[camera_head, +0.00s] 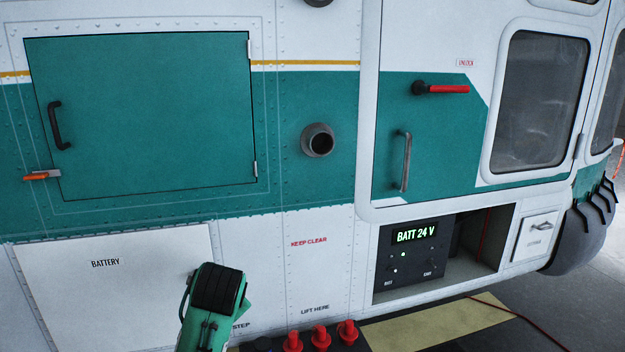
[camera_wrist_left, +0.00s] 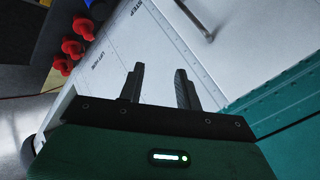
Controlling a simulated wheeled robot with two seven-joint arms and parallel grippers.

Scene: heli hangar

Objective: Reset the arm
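My left arm's green and black end (camera_head: 212,305) shows at the bottom of the head view, in front of the helicopter's lower white side, just right of the panel marked BATTERY (camera_head: 120,285). In the left wrist view the two dark fingers of my left gripper (camera_wrist_left: 159,80) stand apart with nothing between them. White bodywork lies beyond them, and I cannot tell how far off it is. My right gripper is in neither view.
A closed green hatch (camera_head: 145,115), a round port (camera_head: 318,140) and a door with a red handle (camera_head: 445,89) are on the helicopter's side. A lit BATT 24 V panel (camera_head: 413,250) sits in an open recess. Red plugs (camera_head: 320,338) stand low in front.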

